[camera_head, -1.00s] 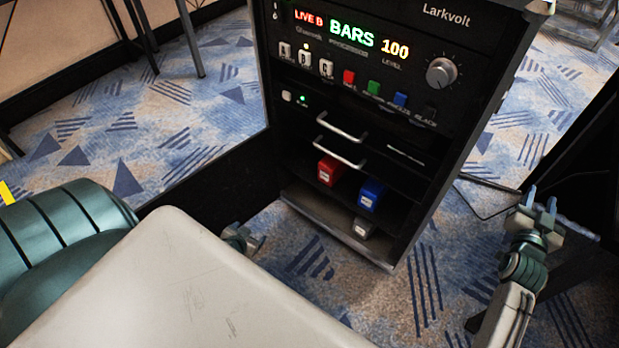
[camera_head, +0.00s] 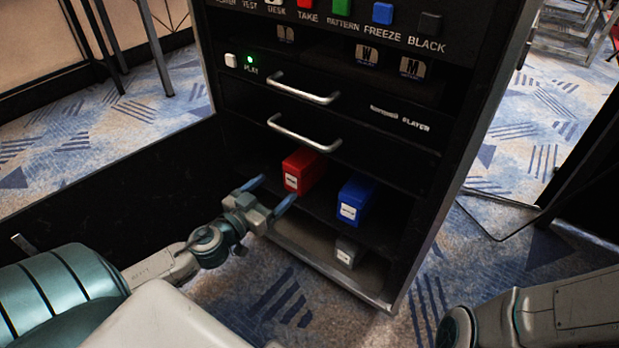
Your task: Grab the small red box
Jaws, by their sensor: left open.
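The small red box (camera_head: 304,171) stands on an open shelf of the black equipment rack, with a white label on its front. My left gripper (camera_head: 268,193) is open and empty, just in front of and to the left of the red box. Its two blue-tipped fingers point toward the shelf, and the right finger shows just below the box. I cannot tell whether it touches the box. My right arm (camera_head: 540,318) shows at the lower right, but its gripper is out of the picture.
A blue box (camera_head: 356,199) stands right of the red box on the shelf. A grey box (camera_head: 348,251) sits lower down. Two drawer handles (camera_head: 303,133) stick out above the boxes. A black panel (camera_head: 120,208) stands left of the rack. Patterned carpet lies around.

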